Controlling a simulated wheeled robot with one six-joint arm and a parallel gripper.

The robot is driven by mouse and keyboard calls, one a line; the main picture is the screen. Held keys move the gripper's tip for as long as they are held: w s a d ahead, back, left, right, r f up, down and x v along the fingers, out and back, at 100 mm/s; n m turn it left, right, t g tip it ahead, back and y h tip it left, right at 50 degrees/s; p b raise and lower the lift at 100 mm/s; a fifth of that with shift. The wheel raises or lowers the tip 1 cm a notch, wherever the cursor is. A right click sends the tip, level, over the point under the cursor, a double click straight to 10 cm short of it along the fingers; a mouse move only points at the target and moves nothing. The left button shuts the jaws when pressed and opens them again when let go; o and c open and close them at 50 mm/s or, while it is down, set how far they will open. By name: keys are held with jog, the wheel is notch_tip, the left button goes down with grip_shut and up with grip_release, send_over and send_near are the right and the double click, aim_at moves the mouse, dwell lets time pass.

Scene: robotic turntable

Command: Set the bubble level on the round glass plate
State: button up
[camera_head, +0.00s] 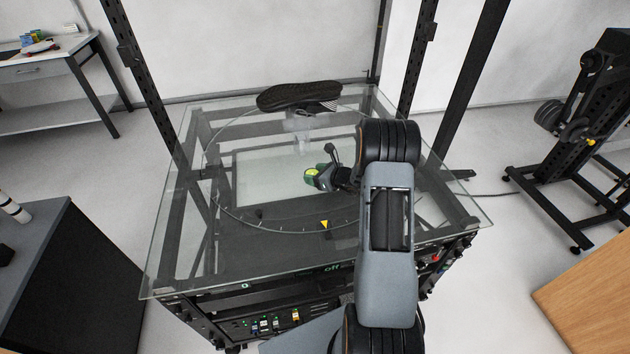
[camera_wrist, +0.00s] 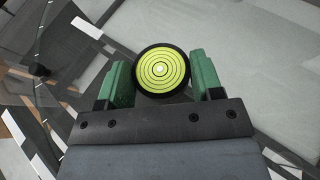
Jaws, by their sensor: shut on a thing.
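The bubble level (camera_wrist: 161,71) is a small round disc with a yellow-green face, dark rings and a black rim. In the wrist view it sits between the green fingers of my gripper (camera_wrist: 162,80), which is shut on it. In the head view the level (camera_head: 312,173) shows as a small yellow-green spot at the tip of my gripper (camera_head: 318,177). The round glass plate (camera_head: 232,212) is transparent, with a thin circular edge, on the glass-topped frame. My gripper and the level appear over the plate's middle right; I cannot tell the height above it.
A dark shoe-like object (camera_head: 298,96) is at the plate's far edge. A yellow triangular marker (camera_head: 325,224) is near the front edge. Black upright posts (camera_head: 140,75) rise at the frame's back. Much of the plate's left and front looks clear.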

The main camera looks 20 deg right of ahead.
jog(key=shift+f+p, duration=0.45)
jog(key=shift+f, duration=1.15)
jog(key=shift+f, duration=0.1)
jog(key=o, duration=1)
jog(key=shift+c, duration=0.2)
